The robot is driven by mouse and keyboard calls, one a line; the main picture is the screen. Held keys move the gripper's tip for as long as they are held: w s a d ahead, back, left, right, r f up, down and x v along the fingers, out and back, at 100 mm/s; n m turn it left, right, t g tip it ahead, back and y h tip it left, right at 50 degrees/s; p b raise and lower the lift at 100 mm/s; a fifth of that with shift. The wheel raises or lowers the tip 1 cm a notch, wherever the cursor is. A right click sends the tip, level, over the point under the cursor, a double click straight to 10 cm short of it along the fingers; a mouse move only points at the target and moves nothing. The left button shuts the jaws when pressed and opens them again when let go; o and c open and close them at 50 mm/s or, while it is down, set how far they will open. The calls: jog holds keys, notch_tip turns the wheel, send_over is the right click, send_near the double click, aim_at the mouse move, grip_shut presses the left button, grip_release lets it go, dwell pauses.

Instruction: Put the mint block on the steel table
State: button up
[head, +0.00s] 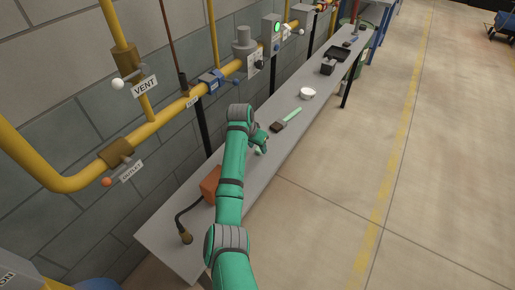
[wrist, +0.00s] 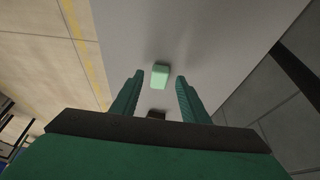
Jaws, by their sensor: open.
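The mint block (wrist: 160,76) is a small pale-green block that appears to rest on the long grey table top (wrist: 207,35). In the wrist view it lies ahead of my gripper (wrist: 160,82), roughly centred between the two spread green fingers, which are open and empty. In the head view my gripper (head: 260,142) is low over the middle of the table (head: 265,172). A small pale patch just below it (head: 258,151) looks like the block, mostly hidden by the gripper.
A brush (head: 287,120) with a mint handle lies just beyond my gripper. Farther along are a white bowl (head: 308,93), a dark box (head: 327,67) and a black tray (head: 336,53). An orange block (head: 210,184) and cable (head: 184,222) are nearer. Yellow pipes (head: 155,120) line the wall.

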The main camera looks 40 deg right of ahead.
jog(key=v, duration=1)
jog(key=shift+r, duration=0.2)
